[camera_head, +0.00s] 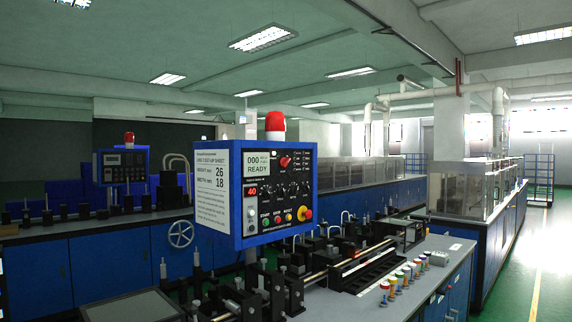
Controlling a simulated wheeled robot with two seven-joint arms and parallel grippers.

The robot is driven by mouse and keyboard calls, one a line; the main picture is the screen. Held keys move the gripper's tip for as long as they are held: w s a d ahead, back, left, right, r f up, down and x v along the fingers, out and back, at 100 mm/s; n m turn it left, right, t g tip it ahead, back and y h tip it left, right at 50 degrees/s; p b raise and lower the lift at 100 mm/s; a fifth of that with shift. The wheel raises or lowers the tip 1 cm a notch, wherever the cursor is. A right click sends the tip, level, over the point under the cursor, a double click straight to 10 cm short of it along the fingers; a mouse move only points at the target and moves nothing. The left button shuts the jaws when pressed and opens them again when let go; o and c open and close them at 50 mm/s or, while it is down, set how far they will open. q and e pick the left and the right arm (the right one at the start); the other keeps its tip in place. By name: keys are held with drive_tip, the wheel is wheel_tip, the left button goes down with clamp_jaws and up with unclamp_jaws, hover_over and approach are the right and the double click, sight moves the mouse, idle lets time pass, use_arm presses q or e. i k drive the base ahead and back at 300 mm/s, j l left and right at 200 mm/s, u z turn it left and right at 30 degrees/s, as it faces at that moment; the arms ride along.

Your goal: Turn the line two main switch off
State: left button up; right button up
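A blue control panel (273,190) stands on a post in the middle of the view, with a red beacon (275,122) on top. A sheet (213,182) on its left side appears to read line 2, though the print is small. The panel face has a display (260,164) reading "000" and "READY". A red knob (285,162) sits right of the display and may be the main switch; its position cannot be told. Below are a row of black knobs, several coloured buttons and a red mushroom button (305,213) on yellow. Neither gripper is in view.
A second blue panel (122,166) with a red beacon stands farther back left. A bench (440,250) with machinery and several coloured-top pieces (402,276) lies below and right of the near panel. Green floor (545,260) is clear at the right.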

sight(284, 162)
drive_tip(key=i+l+z, duration=0.75)
drive_tip(key=i+l, duration=0.25)
drive_tip(key=i, duration=0.1)
